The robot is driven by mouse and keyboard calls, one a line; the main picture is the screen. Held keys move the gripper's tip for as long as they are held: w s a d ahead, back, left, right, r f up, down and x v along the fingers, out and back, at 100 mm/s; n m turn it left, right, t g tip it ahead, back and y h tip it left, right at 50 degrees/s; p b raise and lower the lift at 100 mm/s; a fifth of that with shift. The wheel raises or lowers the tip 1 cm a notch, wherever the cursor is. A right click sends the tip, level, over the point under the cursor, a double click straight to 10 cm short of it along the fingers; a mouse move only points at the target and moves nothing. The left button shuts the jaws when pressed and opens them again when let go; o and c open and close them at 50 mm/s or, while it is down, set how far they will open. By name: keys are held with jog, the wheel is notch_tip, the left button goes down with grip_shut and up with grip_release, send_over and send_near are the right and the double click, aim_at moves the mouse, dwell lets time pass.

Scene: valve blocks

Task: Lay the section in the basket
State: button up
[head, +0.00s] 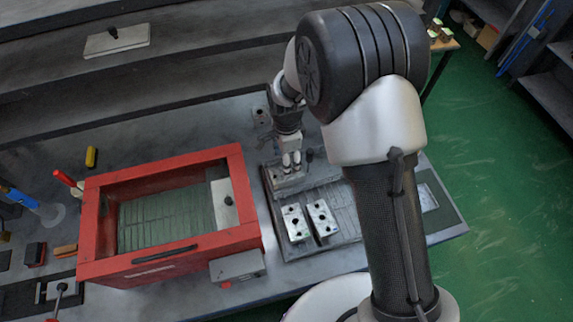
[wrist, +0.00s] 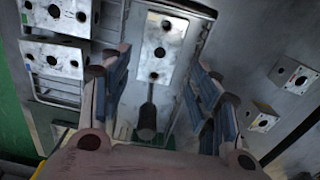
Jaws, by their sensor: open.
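The basket is a red open box (head: 90,240) with a slatted grey-green floor, at the left of the bench in the head view. One pale section (head: 225,205) lies inside at its right end. My gripper (head: 291,162) is over the far end of the dark tray (head: 345,235), right of the basket. In the wrist view my gripper (wrist: 158,60) is open, its fingers on either side of a pale section (wrist: 165,42) with dark holes and a dark stem. Whether the fingers touch it I cannot tell. In the head view this section (head: 288,181) shows partly below the fingers.
Two pale sections (head: 295,223) (head: 322,218) lie on the tray's near part. A grey box (head: 238,267) stands before the basket. Tools, including a red-handled one (head: 66,180), lie left of it. My arm hides part of the bench's right side.

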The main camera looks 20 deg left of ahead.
notch_tip(320, 180, up, 3)
jog(key=shift+r, duration=0.15)
jog(key=s+d+r+n+t, duration=0.1)
jog(key=s+d+r+n, duration=0.15)
jog(key=d+r, duration=0.7)
jog(key=s+d+r+n+t, duration=0.1)
jog(key=s+d+r+n, duration=0.15)
jog(key=d+r, duration=0.7)
jog(key=s+d+r+n+t, duration=0.1)
jog(key=s+d+r+n, duration=0.2)
jog(key=s, duration=0.4)
jog(key=s+d+r+n+t, duration=0.1)
jog(key=s+d+r+n, duration=0.2)
jog(key=s, duration=0.5)
jog(key=shift+d+r+t, duration=0.3)
jog(key=shift+d+r, duration=0.5)
jog(key=shift+d, duration=0.3)
